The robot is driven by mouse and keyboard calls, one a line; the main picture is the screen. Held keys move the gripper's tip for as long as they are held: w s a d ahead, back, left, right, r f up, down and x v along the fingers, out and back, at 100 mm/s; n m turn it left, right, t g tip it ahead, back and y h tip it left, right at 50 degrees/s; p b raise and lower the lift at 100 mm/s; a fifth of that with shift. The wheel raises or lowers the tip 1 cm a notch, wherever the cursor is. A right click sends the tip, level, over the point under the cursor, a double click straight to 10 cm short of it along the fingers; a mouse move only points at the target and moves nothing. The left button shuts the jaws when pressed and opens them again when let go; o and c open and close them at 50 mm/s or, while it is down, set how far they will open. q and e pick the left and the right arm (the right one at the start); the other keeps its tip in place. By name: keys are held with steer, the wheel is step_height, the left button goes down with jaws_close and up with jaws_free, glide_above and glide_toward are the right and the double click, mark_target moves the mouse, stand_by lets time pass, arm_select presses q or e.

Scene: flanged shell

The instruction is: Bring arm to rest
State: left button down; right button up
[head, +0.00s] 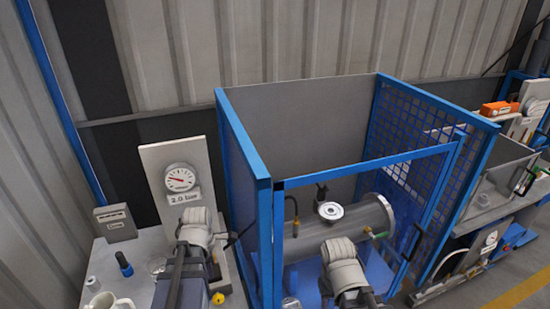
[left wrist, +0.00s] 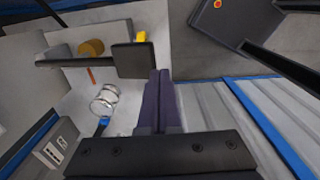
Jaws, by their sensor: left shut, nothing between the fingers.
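My left gripper (head: 180,274) is in the lower left of the head view, over the grey bench. In the left wrist view my left gripper (left wrist: 160,76) shows its two dark fingers pressed together, with nothing between them. My right arm shows at the bottom middle of the head view, in front of the blue-framed cage; its fingertips are not clear. A grey cylindrical shell (head: 376,222) lies inside the cage, with a round white flanged fitting (head: 330,211) on top. Both arms hide parts of what is behind them.
The blue-framed cage (head: 248,150) stands right of the bench. A gauge board (head: 163,160) stands on the bench, with a grey box (head: 115,222), a blue-capped item (head: 124,264) and a mug (head: 108,300) to its left. Another bench with equipment is at the far right.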

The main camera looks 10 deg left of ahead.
arm_select(q)
steer(key=s+d+f+m+b, duration=0.1)
steer(key=d+f+m+b, duration=0.2)
steer(key=d+m, duration=0.5)
steer(key=s+d+f+m+b, duration=0.1)
steer(key=d+f+m+b, duration=0.3)
steer(key=d+m, duration=0.4)
steer(key=s+d+f+m+y+b, duration=0.1)
steer(key=d+f+m+b, duration=0.2)
steer(key=d+m, duration=0.5)
steer(key=m, duration=0.4)
steer(key=shift+s+d+f+g, duration=0.2)
steer(key=shift+s+d+g, duration=0.1)
steer(key=shift+s, duration=0.1)
